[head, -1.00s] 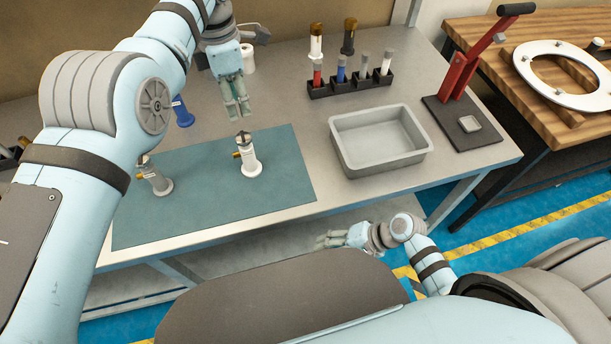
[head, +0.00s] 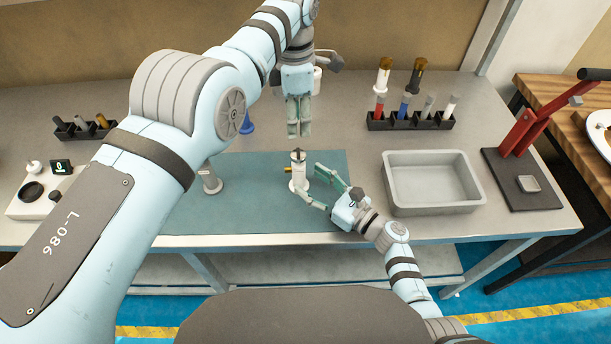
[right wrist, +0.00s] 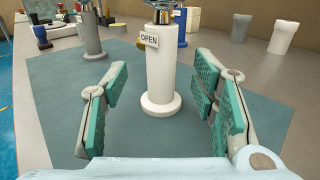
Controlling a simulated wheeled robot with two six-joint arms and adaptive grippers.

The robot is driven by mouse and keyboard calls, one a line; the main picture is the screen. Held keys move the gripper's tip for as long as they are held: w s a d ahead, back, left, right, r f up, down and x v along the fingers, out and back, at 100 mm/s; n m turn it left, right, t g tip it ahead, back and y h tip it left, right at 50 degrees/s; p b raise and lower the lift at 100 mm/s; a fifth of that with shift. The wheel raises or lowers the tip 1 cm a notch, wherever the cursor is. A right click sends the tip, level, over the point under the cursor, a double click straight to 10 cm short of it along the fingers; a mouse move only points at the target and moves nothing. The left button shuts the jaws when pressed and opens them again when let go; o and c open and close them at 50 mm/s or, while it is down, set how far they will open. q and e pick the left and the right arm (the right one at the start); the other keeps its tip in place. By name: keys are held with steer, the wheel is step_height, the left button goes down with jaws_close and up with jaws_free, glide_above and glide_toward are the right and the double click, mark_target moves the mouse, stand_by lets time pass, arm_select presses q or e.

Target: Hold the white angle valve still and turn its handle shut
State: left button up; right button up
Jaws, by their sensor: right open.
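The white angle valve (head: 299,178) stands upright on the teal mat (head: 255,215), with a dark handle on top and a brass outlet at its left side.
A grey valve (head: 210,180) stands on the mat to the left, partly behind my left arm. A grey tray (head: 433,202) is right of my right gripper. The mat's front is clear.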

mark_target(304, 176)
steer(key=x, duration=0.3)
steer(key=shift+w+a, duration=0.2)
steer(key=shift+w, duration=0.15)
steer(key=shift+s, duration=0.1)
steer(key=shift+c, duration=0.2)
steer(key=c, duration=0.3)
jaws_close()
steer(key=c, duration=0.6)
jaws_free()
jaws_close()
